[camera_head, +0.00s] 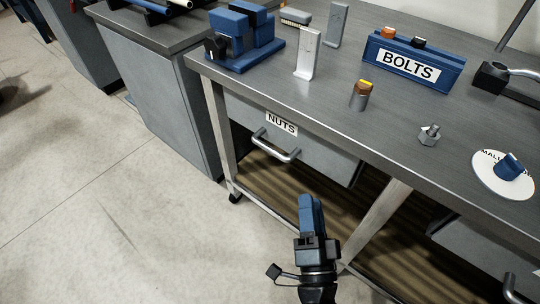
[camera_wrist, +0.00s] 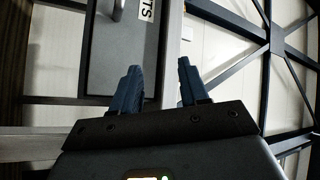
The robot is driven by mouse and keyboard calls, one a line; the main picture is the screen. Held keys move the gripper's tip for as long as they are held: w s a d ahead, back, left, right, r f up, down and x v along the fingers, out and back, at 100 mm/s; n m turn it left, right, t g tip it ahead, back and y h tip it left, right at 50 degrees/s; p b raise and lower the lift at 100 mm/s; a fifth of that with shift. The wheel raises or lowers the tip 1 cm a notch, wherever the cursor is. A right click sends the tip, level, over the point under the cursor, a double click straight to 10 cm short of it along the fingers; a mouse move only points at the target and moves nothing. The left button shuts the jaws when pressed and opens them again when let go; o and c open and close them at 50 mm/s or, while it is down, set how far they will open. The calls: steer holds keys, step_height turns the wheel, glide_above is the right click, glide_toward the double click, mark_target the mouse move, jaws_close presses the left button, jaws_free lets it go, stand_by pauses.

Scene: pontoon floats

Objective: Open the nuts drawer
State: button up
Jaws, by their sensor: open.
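The nuts drawer (camera_head: 300,142) is a grey drawer under the workbench top, with a white NUTS label (camera_head: 281,124) at its upper edge. It looks shut. Its silver bar handle (camera_head: 275,147) runs across the front below the label. In the wrist view the drawer front (camera_wrist: 122,55) and part of the handle (camera_wrist: 118,10) show sideways at the top. My gripper (camera_head: 311,203) is below and in front of the drawer, apart from the handle. In the wrist view my gripper (camera_wrist: 160,78) has its two blue fingers spread, with nothing between them.
The bench top (camera_head: 330,95) holds a blue vise (camera_head: 240,38), a blue BOLTS bin (camera_head: 413,65), metal brackets, a nut-like piece (camera_head: 430,135) and a round white plate (camera_head: 490,178). A bench leg (camera_head: 378,220) stands right of the gripper. The floor (camera_head: 110,210) to the left is clear.

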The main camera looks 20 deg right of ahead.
mark_target(270, 147)
steer(key=w+a+f+m+g+h+b, duration=0.2)
steer(key=w+a+f+m+h, duration=0.15)
steer(key=w, duration=0.35)
steer(key=w+a+f+m+g+h+b, duration=0.2)
steer(key=w+m, duration=0.3)
steer(key=w, duration=0.3)
steer(key=x, duration=0.7)
steer(key=shift+w+d+r, duration=0.15)
steer(key=shift+w, duration=0.25)
jaws_close()
